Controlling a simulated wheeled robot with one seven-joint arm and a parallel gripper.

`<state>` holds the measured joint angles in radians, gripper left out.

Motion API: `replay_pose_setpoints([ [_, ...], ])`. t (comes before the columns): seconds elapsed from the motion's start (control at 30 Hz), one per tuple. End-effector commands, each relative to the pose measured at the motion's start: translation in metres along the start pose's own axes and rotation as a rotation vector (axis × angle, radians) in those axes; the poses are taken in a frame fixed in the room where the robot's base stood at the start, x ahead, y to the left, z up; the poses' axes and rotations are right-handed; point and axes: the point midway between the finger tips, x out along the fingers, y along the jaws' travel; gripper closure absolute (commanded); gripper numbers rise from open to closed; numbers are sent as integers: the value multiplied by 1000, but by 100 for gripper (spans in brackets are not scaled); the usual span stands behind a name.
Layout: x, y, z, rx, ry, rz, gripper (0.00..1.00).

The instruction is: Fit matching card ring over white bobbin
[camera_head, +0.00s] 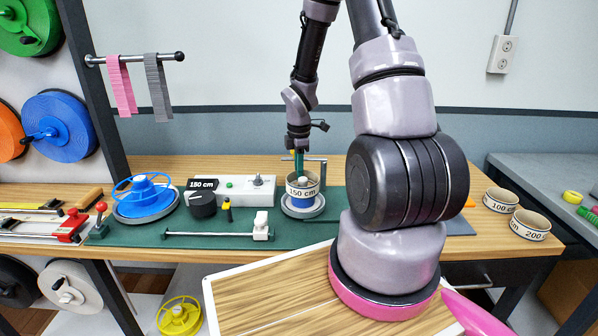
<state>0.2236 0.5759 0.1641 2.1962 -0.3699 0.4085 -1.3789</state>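The card ring marked "150 cm" (302,191) stands upright around a pale post, over a round grey base (304,212) on the green mat. A white strip, probably the white bobbin (301,203), shows under the ring's front edge. The rest of the bobbin is hidden, so I cannot tell how far down the ring sits. My gripper (298,172) points down at the ring's back rim. Its fingers are too small and overlapped to show whether they grip the rim. The black dial (202,204) has a "150 cm" label (202,184) above it.
Two more card rings, "100 cm" (501,200) and "200 cm" (530,225), stand on the right of the wooden bench. A blue reel (145,197) lies left on the mat (130,236). A rod with a white slider (261,226) lies in front.

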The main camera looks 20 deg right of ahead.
Motion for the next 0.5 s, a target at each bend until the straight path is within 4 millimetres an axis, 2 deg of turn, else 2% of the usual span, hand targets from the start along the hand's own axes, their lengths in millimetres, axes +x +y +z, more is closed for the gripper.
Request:
replay_pose_setpoints([
  [0.03, 13, -17, 2, 2, -2, -43, 63],
  [0.27, 11, -17, 2, 4, -2, -44, 63],
  [0.37, 2, -16, 2, 3, -1, -40, 63],
  [0.5, -25, -12, 2, 6, -1, -29, 63],
])
